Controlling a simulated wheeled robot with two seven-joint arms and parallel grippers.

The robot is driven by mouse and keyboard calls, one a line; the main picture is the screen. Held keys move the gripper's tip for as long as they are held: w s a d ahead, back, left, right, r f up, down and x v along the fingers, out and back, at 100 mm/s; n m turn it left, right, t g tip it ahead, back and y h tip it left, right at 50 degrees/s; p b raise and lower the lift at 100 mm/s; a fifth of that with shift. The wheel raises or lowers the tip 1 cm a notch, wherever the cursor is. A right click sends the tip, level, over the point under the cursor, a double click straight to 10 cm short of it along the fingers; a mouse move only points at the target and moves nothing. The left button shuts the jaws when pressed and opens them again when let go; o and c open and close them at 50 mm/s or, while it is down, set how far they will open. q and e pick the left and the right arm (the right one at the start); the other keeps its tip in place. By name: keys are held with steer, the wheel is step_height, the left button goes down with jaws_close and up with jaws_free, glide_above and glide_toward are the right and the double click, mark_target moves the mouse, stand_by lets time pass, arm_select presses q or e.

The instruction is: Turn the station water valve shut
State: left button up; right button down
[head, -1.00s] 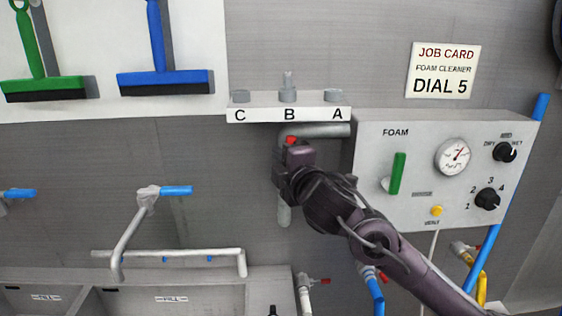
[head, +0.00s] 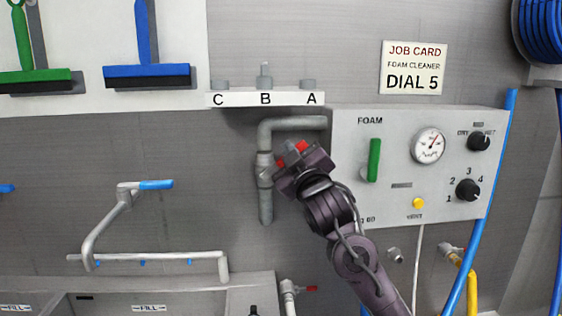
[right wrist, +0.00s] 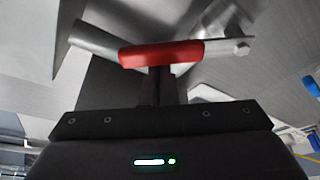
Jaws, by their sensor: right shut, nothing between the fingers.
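The water valve is on a grey pipe (head: 265,205) that bends down the wall left of the foam panel. Its red lever handle (head: 301,146) shows in pieces around my right gripper (head: 291,157), which hides part of it. In the right wrist view the red handle (right wrist: 160,53) lies crosswise just beyond the fingertips, with a bare metal end and a bolt to its right. My right gripper (right wrist: 161,85) is shut with nothing between its fingers. Its tips appear against or very close to the handle; I cannot tell if they touch. My left gripper is out of view.
The foam panel (head: 345,205) with gauge, knobs and green handle is close on the right. A small shelf (head: 240,98) marked C, B, A is above the pipe. A blue-handled tap (head: 155,184) and sink are at lower left. A blue hose (head: 480,250) runs down the right.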

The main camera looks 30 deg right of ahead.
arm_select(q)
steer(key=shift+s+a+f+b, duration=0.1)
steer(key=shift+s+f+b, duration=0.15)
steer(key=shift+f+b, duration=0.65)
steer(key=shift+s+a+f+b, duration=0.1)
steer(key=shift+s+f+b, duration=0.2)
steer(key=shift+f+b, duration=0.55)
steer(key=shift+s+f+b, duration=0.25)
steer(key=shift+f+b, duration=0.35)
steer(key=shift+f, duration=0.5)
arm_select(e)
steer(key=shift+s+d+f+m+g+h, duration=0.2)
steer(key=shift+d+f+m+h, duration=0.45)
steer(key=shift+m, duration=1.15)
steer(key=shift+s+d+f+m+g+h, duration=0.1)
steer(key=shift+s+d+f+m+h, duration=0.15)
steer(key=shift+f+m+h, duration=1.15)
steer(key=shift+s+d+f+m+g+h, duration=0.15)
steer(key=shift+d+f+m+h, duration=0.25)
steer(key=shift+m, duration=1.8)
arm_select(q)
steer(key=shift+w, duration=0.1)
